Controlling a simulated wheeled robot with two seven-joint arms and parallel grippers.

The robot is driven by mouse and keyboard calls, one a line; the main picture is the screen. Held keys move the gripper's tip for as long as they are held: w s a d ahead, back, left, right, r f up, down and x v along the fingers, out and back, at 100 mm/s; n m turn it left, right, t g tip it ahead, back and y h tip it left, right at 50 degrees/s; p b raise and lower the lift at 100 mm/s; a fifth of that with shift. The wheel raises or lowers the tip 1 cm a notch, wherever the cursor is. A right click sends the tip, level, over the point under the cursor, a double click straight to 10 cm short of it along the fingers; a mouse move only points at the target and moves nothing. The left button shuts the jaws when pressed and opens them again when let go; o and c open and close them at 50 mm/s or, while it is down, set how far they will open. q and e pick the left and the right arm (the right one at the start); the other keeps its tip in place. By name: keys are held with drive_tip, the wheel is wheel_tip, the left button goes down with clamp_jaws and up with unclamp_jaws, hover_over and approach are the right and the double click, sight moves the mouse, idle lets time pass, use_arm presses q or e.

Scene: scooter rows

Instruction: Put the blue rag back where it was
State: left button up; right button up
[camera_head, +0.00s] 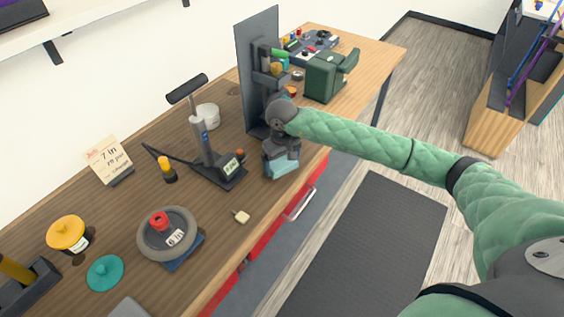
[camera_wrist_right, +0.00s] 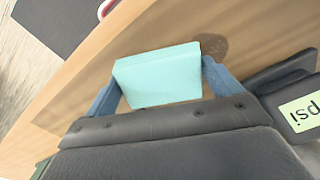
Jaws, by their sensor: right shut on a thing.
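The blue rag shows as a pale blue folded block (camera_head: 283,166) near the front edge of the wooden workbench. My right gripper (camera_head: 281,158) points down and is shut on it. In the right wrist view the rag (camera_wrist_right: 158,76) sits between the two blue-grey fingers. I cannot tell whether its underside touches the bench. A dark round stain (camera_wrist_right: 213,46) shows on the wood by the rag's far corner. My left gripper is not in view.
A grey wheel (camera_head: 168,234), a small cream piece (camera_head: 241,216) and a teal lid (camera_head: 105,272) lie nearer. A red drawer front (camera_head: 312,180) is below.

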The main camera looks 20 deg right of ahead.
sight(282, 163)
drive_tip(key=o, duration=0.7)
drive_tip(key=shift+r, duration=0.8)
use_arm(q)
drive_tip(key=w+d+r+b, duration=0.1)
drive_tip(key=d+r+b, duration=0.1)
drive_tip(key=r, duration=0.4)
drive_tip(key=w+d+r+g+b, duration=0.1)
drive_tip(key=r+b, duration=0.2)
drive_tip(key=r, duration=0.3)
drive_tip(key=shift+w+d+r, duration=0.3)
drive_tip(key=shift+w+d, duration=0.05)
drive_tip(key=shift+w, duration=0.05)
use_arm(e)
wheel_tip(282, 163, up, 11)
drive_tip(key=shift+f, duration=0.15)
drive_tip(key=shift+f, duration=0.1)
